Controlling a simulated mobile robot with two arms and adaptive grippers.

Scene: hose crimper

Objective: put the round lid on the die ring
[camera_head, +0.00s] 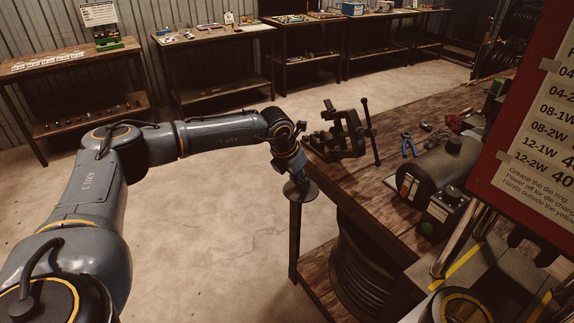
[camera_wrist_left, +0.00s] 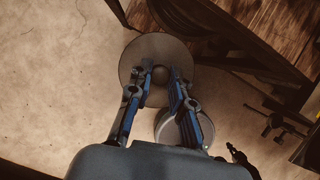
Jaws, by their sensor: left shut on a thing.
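My left gripper (camera_head: 300,181) is shut on the round lid (camera_head: 291,194), a flat grey disc. It holds the lid in the air just off the workbench's near left corner. In the left wrist view my left gripper (camera_wrist_left: 161,78) has its two fingers on either side of the knob in the middle of the lid (camera_wrist_left: 137,56). The die ring appears to be the dark round opening with a yellow band (camera_head: 465,306) at the bottom right, cut off by the frame edge. The lid is well apart from it. My right gripper is not in view.
The wooden workbench (camera_head: 345,181) carries a vise (camera_head: 345,137), blue-handled pliers (camera_head: 409,145) and a dark cylindrical machine (camera_head: 440,168). A red-framed sign (camera_head: 530,110) stands at the right. A coiled hose (camera_head: 358,262) is under the bench. Open floor (camera_head: 225,225) lies left.

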